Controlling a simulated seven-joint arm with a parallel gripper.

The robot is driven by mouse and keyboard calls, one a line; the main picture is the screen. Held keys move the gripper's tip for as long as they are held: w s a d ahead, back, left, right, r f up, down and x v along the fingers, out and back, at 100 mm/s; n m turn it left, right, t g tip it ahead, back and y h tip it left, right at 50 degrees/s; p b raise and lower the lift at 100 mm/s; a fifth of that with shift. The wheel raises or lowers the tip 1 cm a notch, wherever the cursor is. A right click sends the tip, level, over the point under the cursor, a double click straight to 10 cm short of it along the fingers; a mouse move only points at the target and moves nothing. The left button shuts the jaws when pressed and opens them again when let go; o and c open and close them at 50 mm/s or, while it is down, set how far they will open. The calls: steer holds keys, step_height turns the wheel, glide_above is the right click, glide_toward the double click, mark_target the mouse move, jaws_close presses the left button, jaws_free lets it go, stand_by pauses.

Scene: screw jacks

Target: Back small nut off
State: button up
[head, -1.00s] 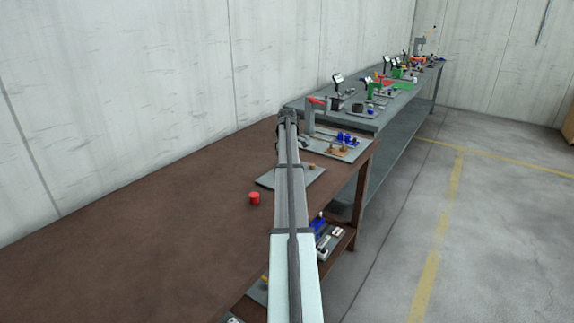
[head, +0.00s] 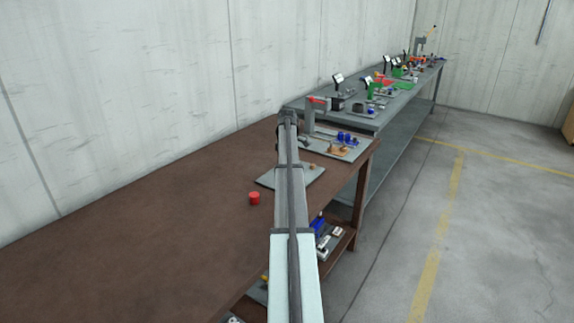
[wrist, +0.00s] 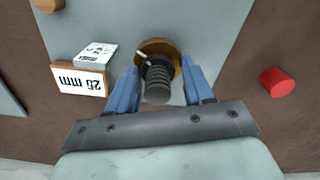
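In the wrist view a dark threaded screw (wrist: 157,82) points toward the camera. A dark nut (wrist: 152,59) with a small pale mark sits around it at its far end, over a brass-coloured round part (wrist: 150,43) on a grey plate (wrist: 215,30). My gripper (wrist: 158,66) has its two blue fingers on either side of the screw, with their tips near the nut and brass part. The fingers are apart, with narrow gaps showing beside the screw; I cannot tell whether either tip touches. In the head view my arm hides the screw and nut.
A block labelled in mm (wrist: 80,80) lies left of the fingers. A red cylinder (wrist: 277,82) stands to the right; it also shows in the head view (head: 254,198) on the brown table (head: 150,230). A clamp-like grey stand (head: 310,115) is beyond my arm.

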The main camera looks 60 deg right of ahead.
steer(key=shift+o, duration=0.9)
steer(key=shift+r, duration=0.1)
steer(key=shift+r, duration=0.1)
step_height(320, 180, up, 14)
steer(key=shift+f, duration=0.2)
